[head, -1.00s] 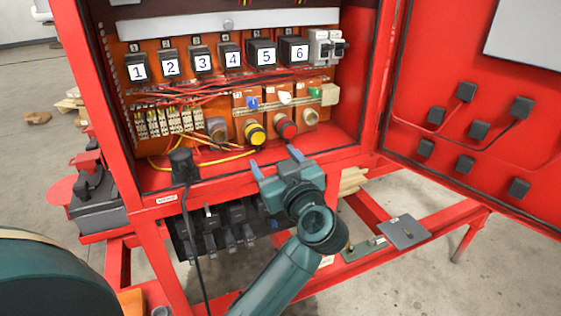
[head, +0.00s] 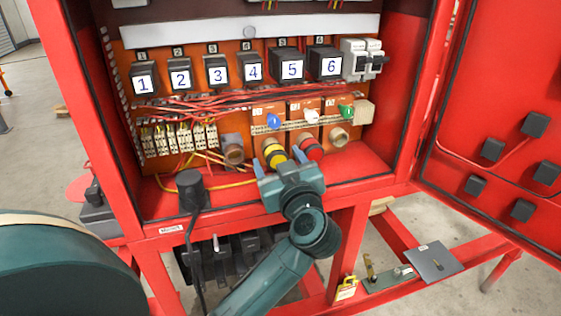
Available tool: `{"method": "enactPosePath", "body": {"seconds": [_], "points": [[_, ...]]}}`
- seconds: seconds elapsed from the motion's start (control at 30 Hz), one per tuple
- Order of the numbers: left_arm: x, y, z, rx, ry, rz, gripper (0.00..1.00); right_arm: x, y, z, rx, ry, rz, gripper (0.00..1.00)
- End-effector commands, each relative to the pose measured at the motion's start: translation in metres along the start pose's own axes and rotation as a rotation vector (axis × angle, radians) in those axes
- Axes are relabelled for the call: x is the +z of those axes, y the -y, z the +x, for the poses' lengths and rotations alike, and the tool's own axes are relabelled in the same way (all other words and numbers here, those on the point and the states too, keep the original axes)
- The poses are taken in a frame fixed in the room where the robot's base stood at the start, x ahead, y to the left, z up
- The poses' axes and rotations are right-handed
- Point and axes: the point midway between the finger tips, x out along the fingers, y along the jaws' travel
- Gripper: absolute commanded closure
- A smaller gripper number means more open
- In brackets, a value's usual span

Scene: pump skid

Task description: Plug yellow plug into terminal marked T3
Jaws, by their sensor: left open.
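The yellow plug (head: 273,151) sits low on the cabinet's back panel, beside a red plug (head: 308,145). A bare round brown-grey socket (head: 338,137) is to the right of the red one, and another socket (head: 233,152) is to the left of the yellow one. I cannot read which is marked T3. My left gripper (head: 278,161) is open, its blue fingertips just in front of the yellow plug. It appears to hold nothing; I cannot tell whether a finger touches the plug. My right gripper is not in view.
Blue (head: 274,121), white (head: 311,116) and green (head: 346,112) handles are above the sockets. A black plug (head: 190,187) with a cable stands at the cabinet's front left. The red cabinet door (head: 500,100) is open at right. A yellow cable (head: 225,184) lies on the cabinet floor.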

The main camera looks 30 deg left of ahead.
Motion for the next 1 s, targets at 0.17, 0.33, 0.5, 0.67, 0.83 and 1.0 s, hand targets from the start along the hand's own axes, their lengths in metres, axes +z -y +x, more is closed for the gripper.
{"method": "enactPosePath", "body": {"seconds": [0.17,0.33,0.5,0.67,0.83,1.0], "points": [[0.0,-0.0001,-0.0001,0.0,0.0,0.0,0.43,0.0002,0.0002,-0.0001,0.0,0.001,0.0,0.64],[0.0,-0.0002,-0.0001,0.0,0.0,0.0,0.56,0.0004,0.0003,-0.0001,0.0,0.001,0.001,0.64],[-0.0001,-0.0002,-0.0001,0.0,0.0,-0.001,0.7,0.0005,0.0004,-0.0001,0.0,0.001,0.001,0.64],[-0.0001,-0.0002,-0.0001,0.0,0.0,-0.001,0.83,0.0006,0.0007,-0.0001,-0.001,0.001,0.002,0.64],[-0.0001,-0.0002,-0.0001,0.0,0.0,-0.001,0.73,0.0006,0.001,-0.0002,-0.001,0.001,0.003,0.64],[-0.0005,-0.0003,-0.0003,0.0,-0.001,-0.001,0.82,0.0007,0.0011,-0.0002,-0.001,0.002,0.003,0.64]]}}
